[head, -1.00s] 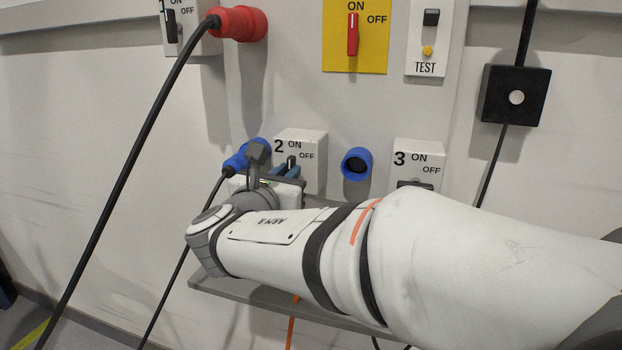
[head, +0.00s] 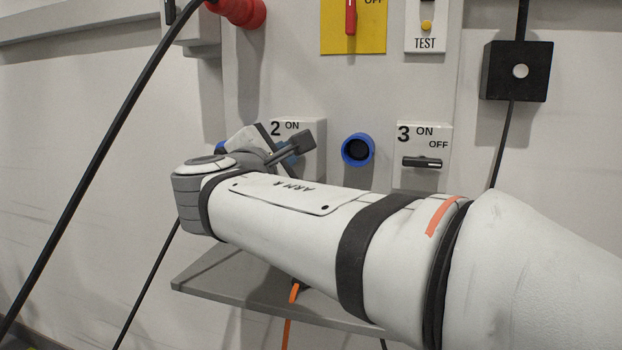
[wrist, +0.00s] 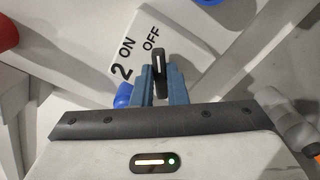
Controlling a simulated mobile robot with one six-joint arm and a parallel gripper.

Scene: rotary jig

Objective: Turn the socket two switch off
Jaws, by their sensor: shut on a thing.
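The socket two switch box (head: 308,140) is a white box marked 2, ON and OFF. In the head view my gripper (head: 287,152) and wrist cover its lower part and hide the knob. In the wrist view the black knob (wrist: 158,59) with a white stripe stands between the blue fingers of my gripper (wrist: 160,72), which is shut on it. The box face (wrist: 143,42) looks rotated in the wrist view. The knob is turned away from upright and slants toward the OFF side.
The socket three box (head: 425,165) is at the right, its knob horizontal. A blue socket (head: 358,150) lies between the boxes. A yellow panel (head: 353,40) and red plug (head: 238,12) are above. A grey shelf (head: 220,290) is below my arm. A black cable (head: 95,160) hangs at left.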

